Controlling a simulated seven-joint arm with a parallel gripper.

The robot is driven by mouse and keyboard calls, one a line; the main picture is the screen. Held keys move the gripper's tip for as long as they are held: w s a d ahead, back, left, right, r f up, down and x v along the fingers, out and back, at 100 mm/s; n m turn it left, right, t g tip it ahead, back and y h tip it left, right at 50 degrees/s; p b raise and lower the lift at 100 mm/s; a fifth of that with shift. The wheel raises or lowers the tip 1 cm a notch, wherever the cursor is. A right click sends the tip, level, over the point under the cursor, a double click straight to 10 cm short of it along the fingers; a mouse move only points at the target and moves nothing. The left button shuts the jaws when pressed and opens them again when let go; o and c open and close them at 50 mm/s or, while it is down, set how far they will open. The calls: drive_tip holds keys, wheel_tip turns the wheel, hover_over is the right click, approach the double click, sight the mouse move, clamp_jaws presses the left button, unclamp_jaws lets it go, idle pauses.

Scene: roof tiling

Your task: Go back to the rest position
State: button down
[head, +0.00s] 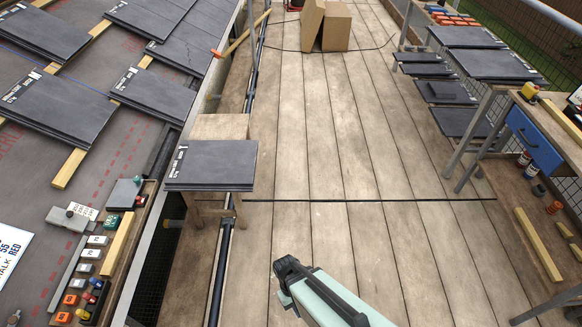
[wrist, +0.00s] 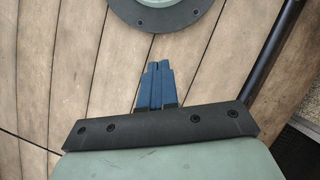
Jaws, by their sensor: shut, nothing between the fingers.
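My gripper (wrist: 158,66) shows in the wrist view with its two blue fingers side by side and closed, nothing between them. It points over bare wooden planks (wrist: 60,75), clear of any tile. In the head view, part of my pale green arm with a dark joint is at the bottom centre, above the walkway (head: 345,160); the gripper's fingers cannot be made out there.
A slate stack (head: 211,165) lies on a small wooden stand left of the walkway. Slates (head: 55,105) lie on the roof at left. A workbench (head: 560,140) stands at right, cardboard boxes (head: 335,28) at the back. The mid-walkway is clear.

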drive_tip(key=s+d+f+m+g+y, duration=0.1)
drive_tip(key=s+d+m, duration=0.2)
drive_tip(key=d, duration=0.4)
drive_tip(key=s+d+f+m+g+y, duration=0.1)
drive_tip(key=s+d+m, duration=0.1)
drive_tip(key=d, duration=0.5)
drive_tip(key=shift+s+d+f+m, duration=0.25)
drive_tip(key=shift+s+d+m, duration=0.15)
drive_tip(key=shift+s, duration=0.45)
